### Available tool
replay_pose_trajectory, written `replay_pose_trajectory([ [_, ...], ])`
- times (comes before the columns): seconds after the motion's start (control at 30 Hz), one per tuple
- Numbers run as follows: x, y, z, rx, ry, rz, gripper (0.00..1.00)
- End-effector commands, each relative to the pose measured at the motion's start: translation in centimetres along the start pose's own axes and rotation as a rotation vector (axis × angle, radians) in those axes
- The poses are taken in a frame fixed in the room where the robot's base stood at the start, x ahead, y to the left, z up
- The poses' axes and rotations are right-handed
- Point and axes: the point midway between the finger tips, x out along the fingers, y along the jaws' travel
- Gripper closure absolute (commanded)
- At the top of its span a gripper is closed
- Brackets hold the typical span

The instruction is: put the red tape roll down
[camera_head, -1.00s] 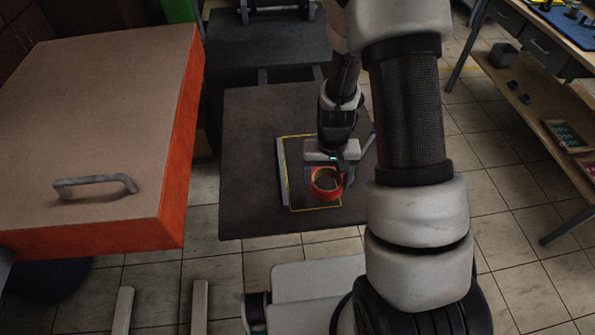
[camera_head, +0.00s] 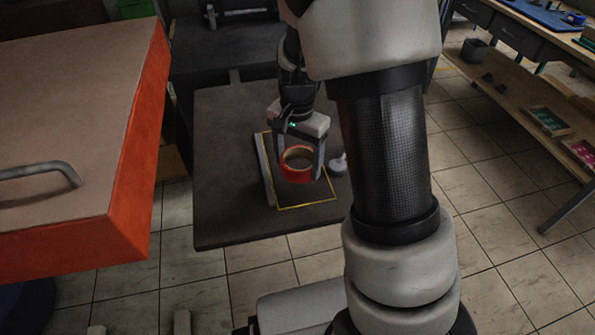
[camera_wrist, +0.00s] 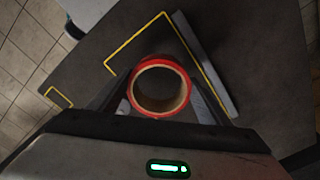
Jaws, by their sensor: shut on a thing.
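The red tape roll (camera_head: 297,175) stands with its hole facing up, between the two fingers of my gripper (camera_head: 298,160). My gripper is shut on the roll. In the wrist view the roll (camera_wrist: 160,62) shows its red rim and brown inner core, with a finger on each side. The roll is over the area marked by the yellow outline (camera_head: 305,206) on the dark table (camera_head: 232,215). I cannot tell whether its underside touches the table. The right finger hides part of the roll's side in the head view.
A grey bar (camera_head: 263,168) lies along the outline's left side. A small whitish object (camera_head: 338,165) sits to its right. An orange-sided cabinet (camera_head: 150,135) is at left, and a wooden shelf bench (camera_head: 520,85) at right. The table's front left is bare.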

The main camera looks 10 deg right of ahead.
Motion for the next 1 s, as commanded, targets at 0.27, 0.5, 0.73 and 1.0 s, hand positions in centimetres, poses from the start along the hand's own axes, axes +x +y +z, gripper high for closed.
replay_pose_trajectory([
  [0.27, 3.6, 0.1, 0.0, 0.001, -0.001, 0.001, 0.52],
  [0.5, 3.5, 0.0, 0.0, 0.0, 0.0, 0.0, 0.52],
  [0.73, 3.8, 0.0, 0.0, 0.0, 0.0, 0.0, 0.12],
  [1.0, 3.8, 0.0, 0.0, 0.0, 0.0, 0.0, 0.1],
])
